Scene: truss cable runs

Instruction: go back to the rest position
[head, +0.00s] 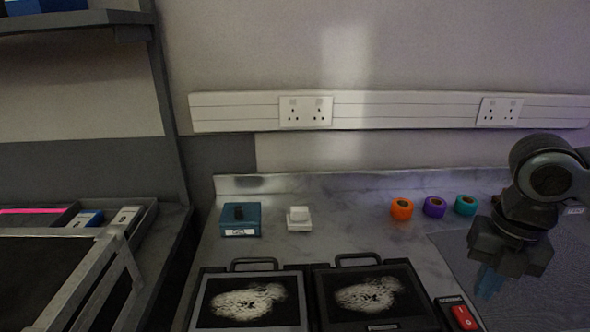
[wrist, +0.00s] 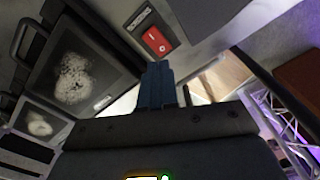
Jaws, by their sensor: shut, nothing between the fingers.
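My gripper (head: 489,281) hangs at the right of the head view, fingers down, above the counter near the red rocker switch (head: 464,317). Its blue fingers are together with nothing between them. In the wrist view the shut fingers (wrist: 157,85) show at the middle, and the red switch (wrist: 157,40) on its dark box lies beyond their tips, apart from them as far as I can tell.
Two black cases with pale-patterned screens (head: 255,302) (head: 367,295) stand at the front. Behind are a teal box (head: 240,221), a white block (head: 299,219) and orange (head: 401,209), purple (head: 434,207) and teal (head: 466,205) rolls. A grey mat (head: 560,285) lies right.

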